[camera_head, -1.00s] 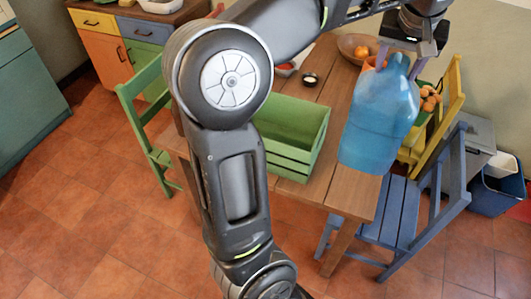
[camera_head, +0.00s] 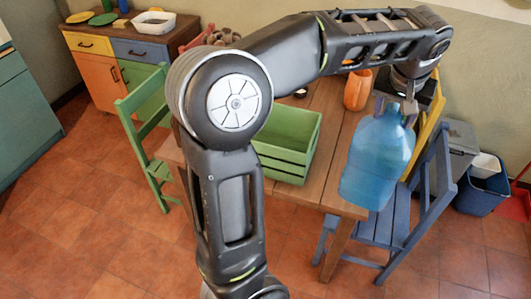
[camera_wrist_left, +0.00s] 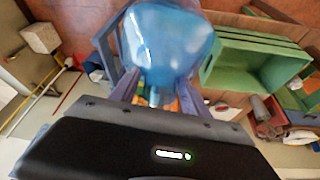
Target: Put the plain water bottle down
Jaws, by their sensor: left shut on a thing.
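The plain water bottle (camera_head: 378,158) is a large translucent blue jug. In the head view it is upright at the right front end of the wooden table (camera_head: 335,193). My left gripper (camera_head: 408,108) is above it, shut on its neck. In the left wrist view the bottle (camera_wrist_left: 165,45) extends away from the gripper, its neck toward me. I cannot tell whether the bottle's base touches the tabletop. My right gripper is not in view.
A green crate (camera_head: 290,160) stands on the table left of the bottle, and an orange jug (camera_head: 357,90) stands behind it. A blue chair (camera_head: 440,195) is close at the table's right side. My arm hides part of the table.

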